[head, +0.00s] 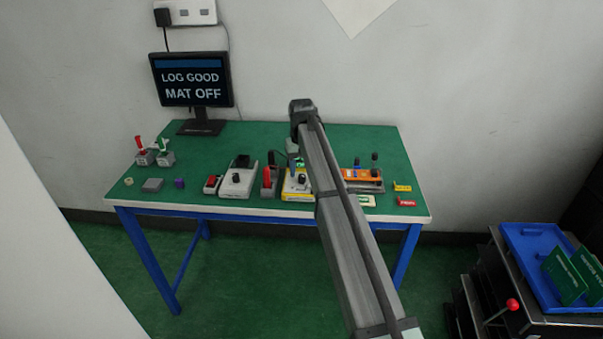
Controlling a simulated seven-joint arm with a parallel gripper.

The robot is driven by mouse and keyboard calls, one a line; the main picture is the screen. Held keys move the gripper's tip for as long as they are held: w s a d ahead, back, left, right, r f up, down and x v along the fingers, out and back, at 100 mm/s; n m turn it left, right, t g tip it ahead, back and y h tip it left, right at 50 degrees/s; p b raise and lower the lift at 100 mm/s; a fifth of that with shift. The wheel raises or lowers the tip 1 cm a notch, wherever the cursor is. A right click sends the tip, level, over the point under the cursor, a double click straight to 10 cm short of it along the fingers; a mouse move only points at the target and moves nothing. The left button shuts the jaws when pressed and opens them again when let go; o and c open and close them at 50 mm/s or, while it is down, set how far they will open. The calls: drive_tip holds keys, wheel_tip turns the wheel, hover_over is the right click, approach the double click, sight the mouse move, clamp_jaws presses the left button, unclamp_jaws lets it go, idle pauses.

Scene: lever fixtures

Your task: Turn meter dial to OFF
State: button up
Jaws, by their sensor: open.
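A yellow and white meter (292,190) lies near the front of the green table, with a black dial (302,179) on its face. Its upper part shows some green and is partly covered by my arm. The mark that the dial points at is too small to read. My gripper (293,155) hangs from the arm's far end just above and behind the meter. It is open; its fingertips are small and hard to make out, and I cannot tell whether they touch anything.
Left of the meter are a red-handled holder (268,180) and a white box with a black knob (237,181). An orange fixture (362,180) stands right. Two small levers (153,155) stand far left. The monitor (191,80) reads "LOG GOOD MAT OFF". The table's back is mostly clear.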

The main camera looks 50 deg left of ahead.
sight(302, 175)
wheel_tip(302, 175, up, 12)
drive_tip(key=shift+f, duration=0.15)
idle(0.7)
